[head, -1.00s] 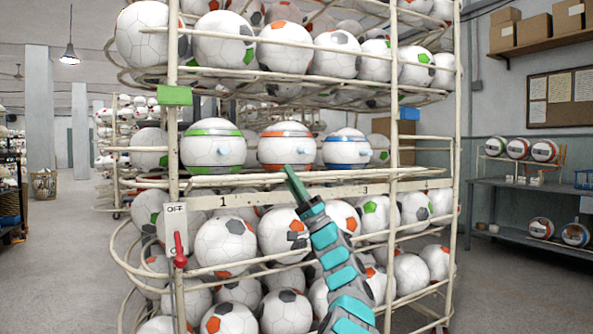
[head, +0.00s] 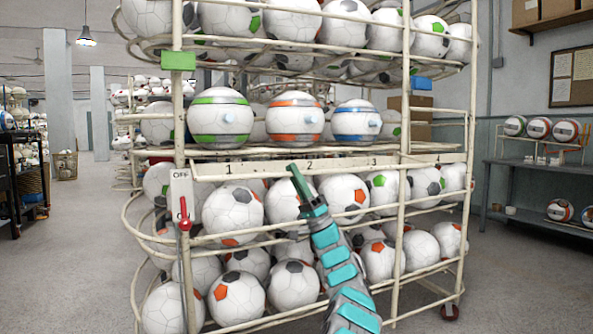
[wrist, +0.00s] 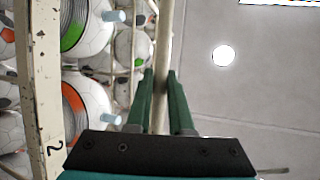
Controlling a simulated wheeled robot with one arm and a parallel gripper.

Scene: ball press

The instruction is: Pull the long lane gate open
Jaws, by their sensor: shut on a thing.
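My gripper (head: 292,170) is at the numbered cream strip (head: 228,170), near its 2, on the ball rack's front. In the wrist view, its green fingers (wrist: 160,92) lie either side of a long thin cream rod (wrist: 162,40) and are shut on it. I cannot clearly pick this rod out from the other rails in the head view. Behind stand three banded balls with pegs: green (head: 219,119), orange (head: 295,118) and blue (head: 356,122).
A panel marked OFF with a red lever (head: 184,212) is on the left post. A green block (head: 178,61) and a blue block (head: 421,83) are on the posts. Balls fill the racks above and below. The floor (head: 75,240) at left is clear.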

